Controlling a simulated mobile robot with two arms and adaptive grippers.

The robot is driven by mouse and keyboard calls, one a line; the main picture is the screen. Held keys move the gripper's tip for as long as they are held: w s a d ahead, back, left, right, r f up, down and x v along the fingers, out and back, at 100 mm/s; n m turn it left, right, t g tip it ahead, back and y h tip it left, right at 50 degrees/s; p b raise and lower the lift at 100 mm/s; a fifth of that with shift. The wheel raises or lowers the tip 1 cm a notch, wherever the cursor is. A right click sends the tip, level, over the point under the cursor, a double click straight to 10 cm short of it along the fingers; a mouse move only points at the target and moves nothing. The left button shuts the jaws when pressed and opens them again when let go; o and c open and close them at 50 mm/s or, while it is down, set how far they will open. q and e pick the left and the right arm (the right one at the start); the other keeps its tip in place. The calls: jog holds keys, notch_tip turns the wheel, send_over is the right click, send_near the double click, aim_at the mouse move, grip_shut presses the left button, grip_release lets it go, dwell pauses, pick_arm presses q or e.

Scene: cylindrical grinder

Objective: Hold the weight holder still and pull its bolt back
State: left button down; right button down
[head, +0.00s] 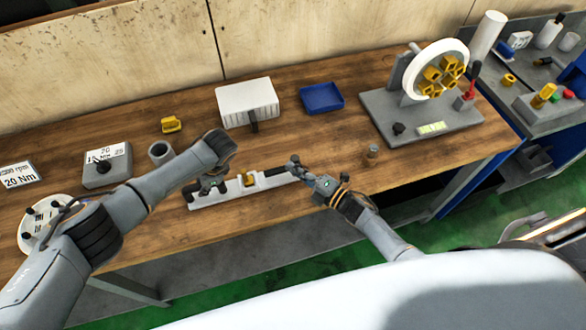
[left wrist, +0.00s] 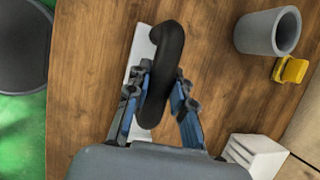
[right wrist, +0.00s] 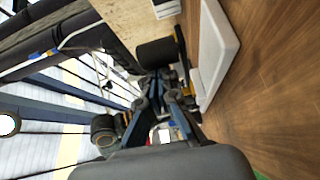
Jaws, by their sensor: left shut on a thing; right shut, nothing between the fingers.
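The weight holder (head: 222,195) is a long white bar lying near the table's front edge, with a yellow piece (head: 249,180) at its middle. My left gripper (head: 210,184) is shut on its black looped handle (left wrist: 166,65) at the left end, one finger on each side. My right gripper (head: 302,170) is shut and empty at the bar's right end. In the right wrist view, a black cylindrical knob (right wrist: 156,53), apparently the bolt's end, is just beyond the fingertips (right wrist: 163,83). I cannot tell whether they touch it. The bolt's shaft is mostly hidden.
A white box (head: 247,102) and a blue tray (head: 321,97) stand behind the holder. A grey cup (head: 160,152) and yellow block (head: 171,124) are at back left. A small peg (head: 373,151) and wheel fixture (head: 435,75) are to the right.

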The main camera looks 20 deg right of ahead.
pick_arm(q)
jog(key=shift+a, duration=0.15)
pick_arm(e)
jog(key=a, duration=0.2)
jog(key=s+a, duration=0.1)
jog(key=a, duration=0.1)
jog(key=v, duration=1)
jog(key=shift+d, duration=0.15)
pick_arm(q)
jog(key=c, duration=1.1)
grip_release()
jog(key=v, duration=1.2)
